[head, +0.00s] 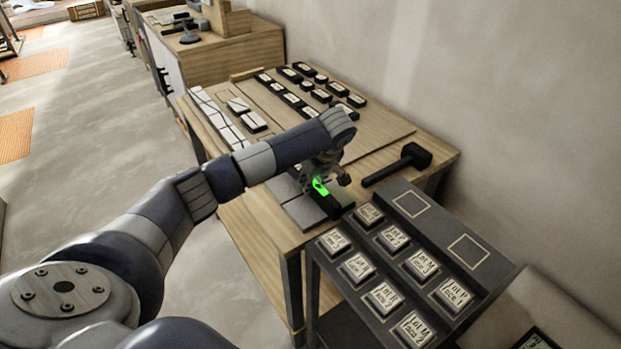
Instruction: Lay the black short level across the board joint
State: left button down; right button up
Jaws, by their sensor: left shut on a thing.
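My left gripper (328,184) is over the near part of the wooden table, fingers down. It is shut on the black short level (339,205), a dark bar with a bright green patch at its gripped end. The gripper hides part of the bar. The level is beside grey tiles (303,213), close to the table's near edge; I cannot tell whether it touches the surface. A seam shows between the grey tiles, partly hidden by my arm. I cannot make out for sure which line is the board joint. My right gripper is not in view.
A black mallet (398,163) lies right of the gripper. A dark rack (408,215) with several labelled blocks stands at the front right. White tiles (222,118) and rows of black labelled pieces (290,98) cover the table's far part. A wall bounds the right side.

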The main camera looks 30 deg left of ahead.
pick_arm(q)
jog(key=shift+f, duration=0.35)
dwell(0.6)
jog(key=c, duration=1.4)
grip_release()
jog(key=v, duration=1.2)
jog(key=shift+s+f, duration=0.1)
